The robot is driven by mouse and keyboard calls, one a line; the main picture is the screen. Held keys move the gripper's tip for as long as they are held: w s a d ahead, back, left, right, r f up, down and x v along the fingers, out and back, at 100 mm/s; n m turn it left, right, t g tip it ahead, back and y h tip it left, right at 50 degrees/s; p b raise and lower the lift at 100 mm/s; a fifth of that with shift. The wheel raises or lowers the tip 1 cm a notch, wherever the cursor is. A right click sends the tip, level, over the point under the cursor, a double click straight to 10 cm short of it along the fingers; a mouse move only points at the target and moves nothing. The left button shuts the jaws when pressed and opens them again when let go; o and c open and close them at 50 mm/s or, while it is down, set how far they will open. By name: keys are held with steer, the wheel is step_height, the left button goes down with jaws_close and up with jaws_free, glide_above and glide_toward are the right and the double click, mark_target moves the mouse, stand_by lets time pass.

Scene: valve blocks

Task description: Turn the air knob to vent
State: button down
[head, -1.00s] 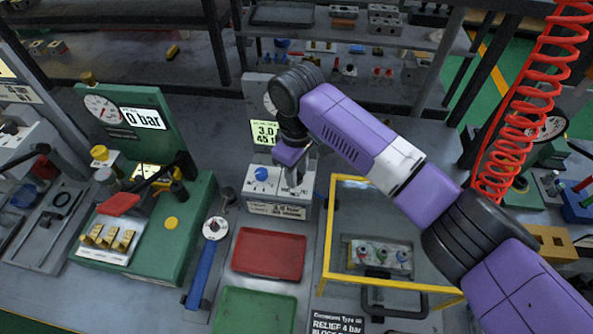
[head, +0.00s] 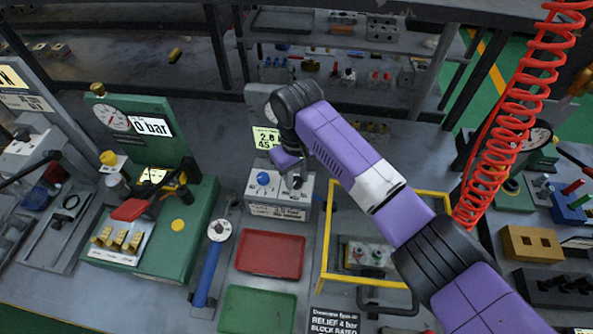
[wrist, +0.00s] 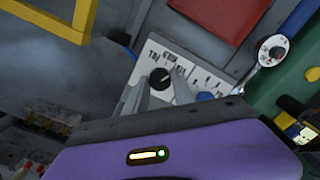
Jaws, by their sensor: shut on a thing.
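The black air knob (wrist: 160,78) is on the white-topped control box (wrist: 150,62), beside printed position labels too small to read surely. My gripper (wrist: 158,82) is shut on the knob, one finger on each side. A light mark on the knob points to the upper right in the wrist view. A blue knob (head: 263,178) is on the box's left part. The display (head: 266,138) behind reads about 2.8.
A yellow-framed clear guard (head: 327,240) stands close right of the box. A red tray (head: 270,254) and a green tray (head: 258,309) lie in front. A blue-handled wrench (head: 208,275) and a green gauge station (head: 180,240) are at left. A red coiled hose (head: 490,130) hangs at right.

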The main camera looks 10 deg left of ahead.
mark_target(296, 180)
steer(key=shift+r+m+p, duration=0.1)
steer(key=shift+m+p, duration=1.15)
steer(key=shift+m, duration=0.85)
steer(key=c, duration=1.1)
jaws_free()
steer(key=shift+o, duration=0.2)
steer(key=shift+r+b, duration=0.7)
steer(key=shift+r, duration=3.2)
